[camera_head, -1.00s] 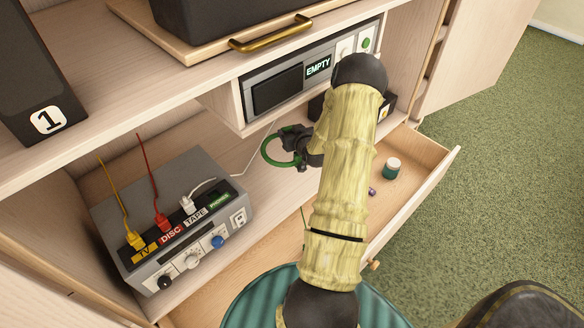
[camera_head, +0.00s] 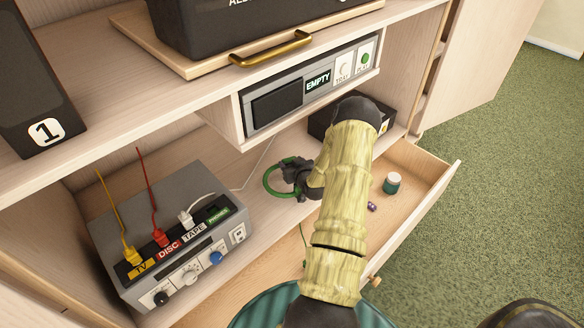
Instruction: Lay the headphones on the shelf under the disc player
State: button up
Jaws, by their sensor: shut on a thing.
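The headphones, of which a green band (camera_head: 270,184) shows, are at my gripper (camera_head: 296,178) below the disc player. My gripper is dark and shut on them; my arm hides part of both. The disc player (camera_head: 278,104) is a grey unit with a dark front, a display reading "EMPTY", and TRAY and PLAY buttons. It sits in a raised compartment. The shelf (camera_head: 225,166) below it is light wood. The headphones are over or on this shelf; I cannot tell whether they touch it.
A grey switch box (camera_head: 178,250) with TV, DISC and TAPE plugs stands on the left. A black box (camera_head: 322,122) is at the back of the shelf. An open drawer (camera_head: 420,200) at right holds a green jar (camera_head: 392,183) and a small purple item (camera_head: 372,207).

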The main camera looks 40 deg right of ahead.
jog(key=shift+f, duration=0.85)
jog(key=shift+f, duration=0.2)
jog(key=o, duration=1.1)
jog(key=shift+r, duration=0.1)
jog(key=shift+r, duration=0.2)
jog(key=v, duration=1.2)
jog(key=shift+f+p, duration=0.1)
jog(key=shift+p, duration=0.25)
